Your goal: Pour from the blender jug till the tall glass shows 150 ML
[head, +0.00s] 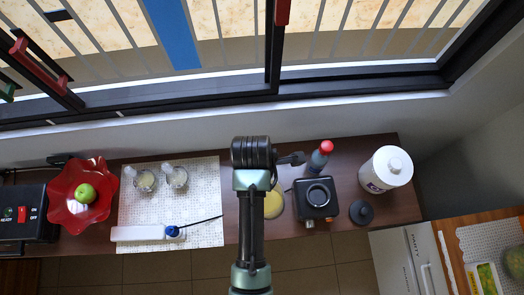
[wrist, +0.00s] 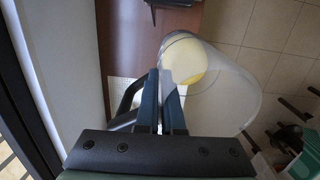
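The clear blender jug (wrist: 232,92) fills the middle right of the wrist view, with pale yellow contents at its far end. In the head view its yellow contents (head: 274,204) show beside my arm, which hides part of the jug. My gripper (wrist: 166,78) has its fingers close together at the jug's side and appears shut on it; the exact grip is hard to see. Two clear glasses, a left one (head: 146,181) and a right one (head: 176,177), stand on the white mat (head: 205,205), left of my arm. Their level markings cannot be read.
The black blender base (head: 316,198), a red-capped bottle (head: 320,156), a dark lid (head: 361,212) and a white canister (head: 386,169) stand right of my arm. A white power strip (head: 140,233) lies along the mat's front. A red bowl (head: 82,194) holds a green apple (head: 85,193).

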